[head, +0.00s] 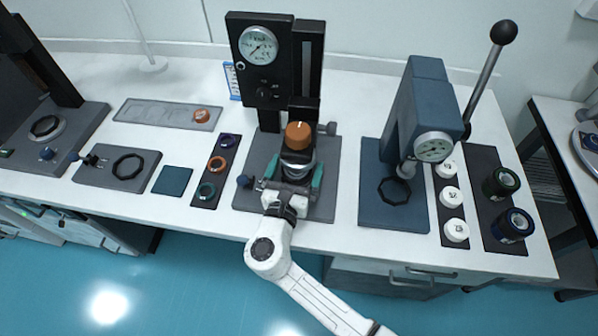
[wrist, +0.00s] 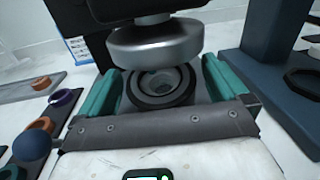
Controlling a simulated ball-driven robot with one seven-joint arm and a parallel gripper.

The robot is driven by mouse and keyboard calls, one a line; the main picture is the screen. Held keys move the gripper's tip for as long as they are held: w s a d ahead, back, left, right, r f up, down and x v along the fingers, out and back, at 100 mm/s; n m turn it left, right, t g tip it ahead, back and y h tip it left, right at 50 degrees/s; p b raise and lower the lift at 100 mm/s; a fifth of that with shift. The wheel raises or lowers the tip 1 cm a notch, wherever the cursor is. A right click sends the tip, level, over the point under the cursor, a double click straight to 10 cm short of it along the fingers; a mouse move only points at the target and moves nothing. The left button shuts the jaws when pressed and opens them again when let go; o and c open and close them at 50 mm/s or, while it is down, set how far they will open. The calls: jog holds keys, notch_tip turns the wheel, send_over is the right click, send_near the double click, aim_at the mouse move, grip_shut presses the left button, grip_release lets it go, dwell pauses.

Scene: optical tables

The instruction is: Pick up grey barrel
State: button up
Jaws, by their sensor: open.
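The grey barrel (wrist: 160,98) is a dark grey round piece with a hollow, stepped centre. In the wrist view it stands under a silver press head (wrist: 155,42), between the two teal fingers of my gripper (wrist: 160,80). A gap shows on each side of the barrel, so the fingers are open around it and not closed on it. In the head view my gripper (head: 295,168) reaches in over the front of the middle press base. The barrel is mostly hidden there by the press head and my gripper.
The middle press (head: 245,85) with a gauge and orange knob (head: 298,135) rises close above my gripper. A blue lever press (head: 425,90) stands to the right. A dark strip (head: 211,186) with coloured rings lies to the left. A blue ball knob (wrist: 32,146) is near the left finger.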

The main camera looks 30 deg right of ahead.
jog(key=c, duration=1)
jog(key=shift+c, duration=1.1)
jog(key=shift+r, duration=0.25)
